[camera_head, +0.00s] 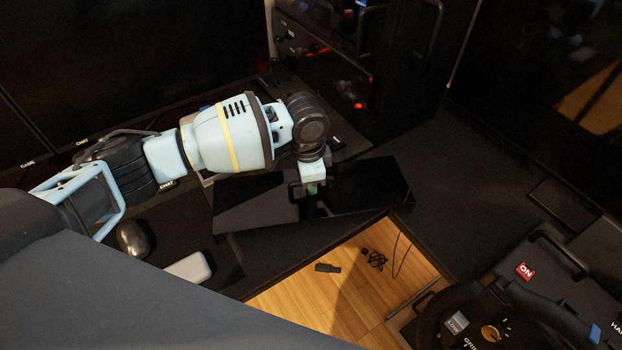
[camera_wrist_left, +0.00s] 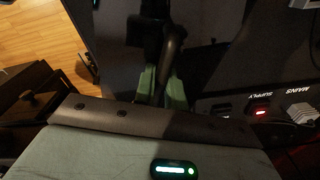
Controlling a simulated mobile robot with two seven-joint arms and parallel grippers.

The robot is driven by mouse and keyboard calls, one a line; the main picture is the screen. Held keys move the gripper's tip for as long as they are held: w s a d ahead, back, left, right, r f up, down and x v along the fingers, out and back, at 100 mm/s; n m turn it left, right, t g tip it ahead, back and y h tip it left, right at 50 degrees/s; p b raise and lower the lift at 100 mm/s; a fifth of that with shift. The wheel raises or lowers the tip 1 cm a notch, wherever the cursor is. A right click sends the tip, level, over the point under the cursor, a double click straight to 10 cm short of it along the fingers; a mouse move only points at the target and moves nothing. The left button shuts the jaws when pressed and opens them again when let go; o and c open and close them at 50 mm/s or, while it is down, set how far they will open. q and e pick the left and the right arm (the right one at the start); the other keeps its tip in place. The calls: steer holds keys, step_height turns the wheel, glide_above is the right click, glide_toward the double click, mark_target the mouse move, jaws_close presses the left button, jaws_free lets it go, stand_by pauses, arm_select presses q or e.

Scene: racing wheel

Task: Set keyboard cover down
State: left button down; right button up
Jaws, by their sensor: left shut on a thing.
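The keyboard cover (camera_head: 255,203) is a long, dark, glossy panel near the middle of the head view, over the dark desk by its front edge. My left gripper (camera_head: 313,189) comes down onto the middle of it and is shut on its dark handle. In the left wrist view, the green fingertips (camera_wrist_left: 162,88) close around the handle (camera_wrist_left: 168,48), with the dark cover surface (camera_wrist_left: 110,50) behind. I cannot tell whether the cover touches the desk. Any keyboard beneath it is hidden. My right gripper is not in view.
A grey mouse (camera_head: 133,238) and a white box-like object (camera_head: 189,268) are at left. A black steering wheel (camera_head: 440,318) stands at lower right. A dark cabinet (camera_head: 400,70) stands behind. The desk right of the cover is clear; wooden floor (camera_head: 340,295) shows below its edge.

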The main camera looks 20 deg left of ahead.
arm_select(q)
steer(key=shift+f, duration=0.2)
steer(key=c, duration=1.4)
jaws_free()
